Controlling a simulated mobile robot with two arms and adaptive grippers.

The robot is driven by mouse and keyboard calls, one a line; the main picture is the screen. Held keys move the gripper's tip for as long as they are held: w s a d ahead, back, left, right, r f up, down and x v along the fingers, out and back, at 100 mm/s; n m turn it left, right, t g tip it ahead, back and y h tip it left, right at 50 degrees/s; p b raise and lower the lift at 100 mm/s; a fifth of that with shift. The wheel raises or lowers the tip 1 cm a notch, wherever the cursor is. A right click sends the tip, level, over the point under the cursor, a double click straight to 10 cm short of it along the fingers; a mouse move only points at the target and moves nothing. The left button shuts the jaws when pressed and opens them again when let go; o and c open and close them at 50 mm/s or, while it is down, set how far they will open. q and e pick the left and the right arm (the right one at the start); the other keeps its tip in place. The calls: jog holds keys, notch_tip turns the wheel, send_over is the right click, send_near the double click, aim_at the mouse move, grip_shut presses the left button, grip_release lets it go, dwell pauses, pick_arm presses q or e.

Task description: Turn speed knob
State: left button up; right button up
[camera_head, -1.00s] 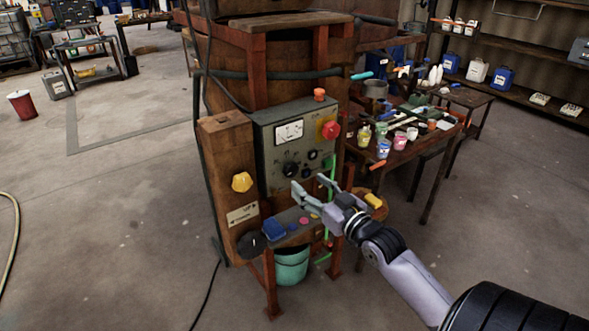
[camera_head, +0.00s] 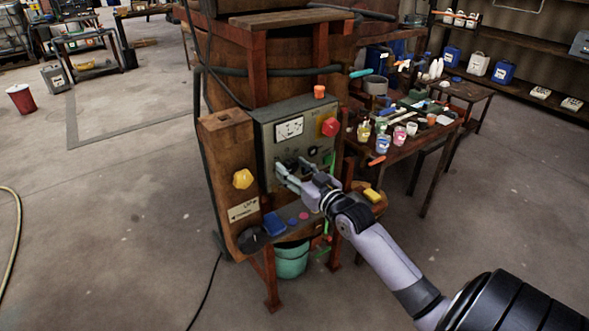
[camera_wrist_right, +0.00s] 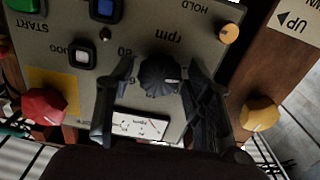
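The speed knob (camera_wrist_right: 158,76) is a dark, ridged knob beside the "rpm" marking on the grey control panel (camera_head: 263,137). In the right wrist view the panel appears upside down. My right gripper (camera_wrist_right: 160,70) is open, with one finger on each side of the knob. A narrow gap seems to show on both sides, so I cannot see firm contact. In the head view my right gripper (camera_head: 291,170) is at the panel's lower middle, largely hiding the knob. My left gripper is not in view.
Near the knob are a white meter (camera_wrist_right: 140,127), a red knob (camera_wrist_right: 44,106), a yellow knob (camera_wrist_right: 259,115) and a blue button (camera_wrist_right: 105,8). A ledge with a blue block (camera_head: 274,224) lies below the panel. A cluttered table (camera_head: 400,150) stands to the right.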

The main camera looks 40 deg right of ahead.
jog(key=c, duration=0.9)
jog(key=shift+r+m+p, duration=0.15)
jog(key=shift+m+p, duration=0.5)
jog(key=shift+m, duration=0.25)
jog(key=m+p, duration=0.1)
jog(key=m, duration=0.1)
jog(key=shift+m, duration=0.3)
jog(key=shift+m+p, duration=0.55)
jog(key=shift+m, duration=0.65)
jog(key=shift+m+p, duration=0.3)
jog(key=shift+m, duration=1.2)
